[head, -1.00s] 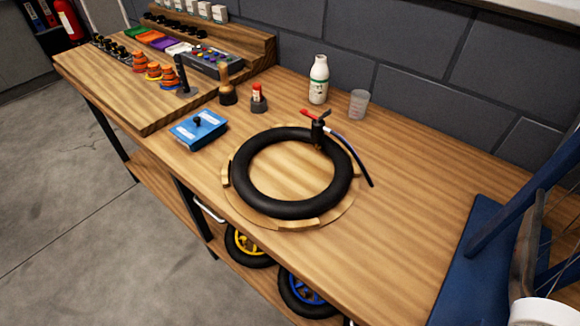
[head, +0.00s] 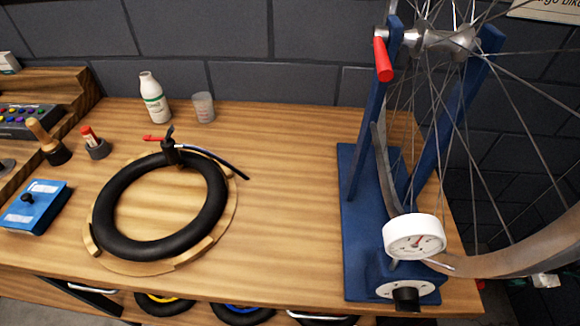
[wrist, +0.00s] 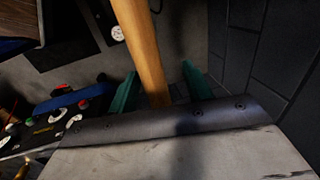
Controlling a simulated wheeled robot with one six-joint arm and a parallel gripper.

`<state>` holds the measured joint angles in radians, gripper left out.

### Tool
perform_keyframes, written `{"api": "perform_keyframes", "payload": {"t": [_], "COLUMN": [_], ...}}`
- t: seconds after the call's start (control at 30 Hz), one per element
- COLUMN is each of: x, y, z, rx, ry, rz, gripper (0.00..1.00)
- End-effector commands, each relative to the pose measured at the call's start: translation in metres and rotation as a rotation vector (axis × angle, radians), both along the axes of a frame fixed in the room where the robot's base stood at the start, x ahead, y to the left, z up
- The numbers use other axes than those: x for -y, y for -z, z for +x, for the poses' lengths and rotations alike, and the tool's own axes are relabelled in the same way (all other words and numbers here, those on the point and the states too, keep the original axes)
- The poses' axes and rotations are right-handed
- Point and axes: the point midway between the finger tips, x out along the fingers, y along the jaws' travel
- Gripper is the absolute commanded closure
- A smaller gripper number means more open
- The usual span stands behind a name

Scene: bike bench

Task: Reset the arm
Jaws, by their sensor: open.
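In the wrist view, the two teal fingers of my gripper (wrist: 160,92) show spread apart beyond a grey plate that fills the bottom of the picture. A wooden pole (wrist: 140,45) runs down the picture and passes between the fingers in this view. I cannot tell how far it is from them or whether it touches. My gripper and arm do not show in the head view.
The workbench (head: 290,200) carries a black tyre ring (head: 215,200) on a round wooden jig, a white bottle (head: 154,98), a clear cup (head: 203,107) and a blue box (head: 35,206). A blue wheel stand (head: 360,235) with a dial gauge (head: 413,236) stands at right.

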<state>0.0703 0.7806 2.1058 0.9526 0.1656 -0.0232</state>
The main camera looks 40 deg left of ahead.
Motion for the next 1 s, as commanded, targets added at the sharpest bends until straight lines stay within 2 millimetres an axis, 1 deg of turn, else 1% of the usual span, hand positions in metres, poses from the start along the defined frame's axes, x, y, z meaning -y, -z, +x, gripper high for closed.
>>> {"api": "perform_keyframes", "payload": {"t": [0.03,0.1,0.3,0.47,0.6,0.67,0.73,0.77,0.8,0.87,1.0], "x": [0.001,0.002,0.003,0.003,0.003,0.001,-0.005,-0.008,-0.012,-0.018,-0.025], "y": [-0.009,-0.02,-0.045,-0.054,-0.055,-0.055,-0.053,-0.052,-0.052,-0.068,-0.113], "z": [0.0,-0.002,-0.005,-0.007,-0.008,-0.012,-0.023,-0.032,-0.045,-0.064,-0.092], "rx": [0.004,0.004,0.004,0.002,0.0,-0.016,-0.056,-0.083,-0.121,-0.165,-0.212], "ry": [0.0,0.0,-0.002,-0.001,-0.008,-0.026,-0.072,-0.1,-0.143,-0.225,-0.372], "rz": [-0.001,-0.001,-0.003,-0.004,-0.003,0.008,0.027,0.039,0.056,0.082,0.112], "gripper": [0.5,0.5,0.5,0.5,0.5,0.5,0.5,0.5,0.5,0.5,0.5]}}
